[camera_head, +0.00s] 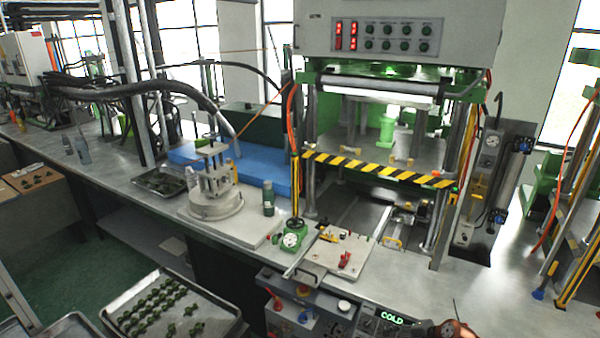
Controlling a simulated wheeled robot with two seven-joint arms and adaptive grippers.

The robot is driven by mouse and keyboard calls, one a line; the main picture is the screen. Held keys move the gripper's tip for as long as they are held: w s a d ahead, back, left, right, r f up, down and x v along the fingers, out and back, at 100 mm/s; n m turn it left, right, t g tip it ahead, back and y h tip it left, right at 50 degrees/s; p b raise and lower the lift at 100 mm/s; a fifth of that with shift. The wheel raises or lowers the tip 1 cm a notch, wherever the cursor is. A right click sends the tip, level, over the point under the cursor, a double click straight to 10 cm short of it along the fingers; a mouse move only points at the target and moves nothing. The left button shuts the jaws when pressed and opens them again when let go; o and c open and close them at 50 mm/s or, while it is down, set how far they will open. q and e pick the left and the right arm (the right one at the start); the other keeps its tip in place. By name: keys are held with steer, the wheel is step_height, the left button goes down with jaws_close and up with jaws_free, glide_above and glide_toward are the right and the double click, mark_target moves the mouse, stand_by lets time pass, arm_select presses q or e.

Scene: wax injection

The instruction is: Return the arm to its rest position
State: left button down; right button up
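Neither of my grippers can be made out in the head view, and no arm comes in from the left. A small dark and copper-coloured shape (456,330) shows at the bottom edge, right of the green "COLD" display (392,318). It is cut off by the frame, and I cannot tell what it is. The wax injection press (375,170) stands at the centre right with a yellow-black striped bar across its front. A light mould plate (340,250) with a red clamp lies on the bench in front of it.
A tray of green wax pieces (225,333) is at the lower left. A round metal fixture (213,205) stands on a pale board on the bench. A green bottle (268,198) is beside it. A blue block (262,170) lies behind. The bench at the lower right is clear.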

steer(key=s+a+r+m+t+y, duration=0.1)
steer(key=s+a+r+m+t, duration=0.2)
steer(key=a, duration=0.7)
steer(key=a+r+m+t+y, duration=0.1)
steer(key=a+m+t, duration=0.25)
steer(key=a, duration=0.55)
steer(key=s+d+f+m+g+h, duration=0.2)
steer(key=s+d+m+h, duration=0.2)
steer(key=s+d+m, duration=0.4)
steer(key=s+d+f+m+g+h, duration=0.2)
steer(key=s+d+m+h, duration=0.3)
steer(key=s, duration=0.5)
steer(key=s+d+f+m+g+y, duration=0.1)
steer(key=s+d+f+m+g, duration=0.15)
steer(key=s, duration=0.85)
steer(key=s+d+f+m+g, duration=0.1)
steer(key=s+d+m+g, duration=0.15)
steer(key=s, duration=0.85)
step_height(320, 180, down, 30)
steer(key=s+a+g+b, duration=0.1)
steer(key=a+g, duration=0.1)
steer(key=s+f+n+b, duration=0.1)
steer(key=s+f, duration=1.8)
steer(key=shift+s+f+g+y, duration=0.25)
steer(key=shift+s+g+y, duration=0.05)
steer(key=shift+g+y, duration=0.15)
